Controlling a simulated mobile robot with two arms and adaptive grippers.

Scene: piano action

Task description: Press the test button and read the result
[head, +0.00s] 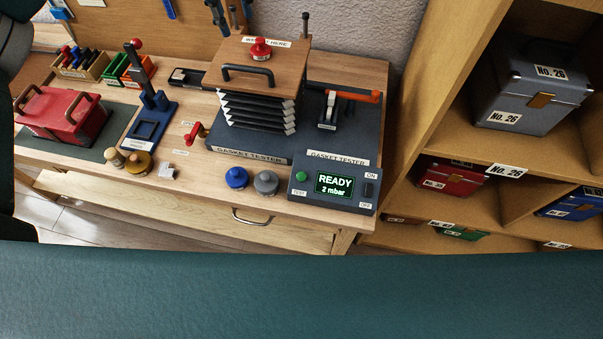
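The gasket tester's control box (333,206) sits at the front right of the bench. Its green button (302,176), above a small label that seems to say TEST, is uncovered. The display (334,185) is lit in green and reads READY, 2 mbar. A dark switch (368,190) stands between ON and OFF labels. Behind it is the gasket tester (228,142), with a bellows (257,110) under a wooden top board (290,62) bearing a red knob (261,48). I see no fingers of either gripper; only dark teal parts of my own body show at the left and bottom.
Blue (236,178) and grey (266,183) knobbed weights stand left of the control box. A red-handled valve (194,133) and an orange-handled clamp (336,104) are nearby. A red case (65,118) lies at left. Shelves with cases (530,90) stand at right.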

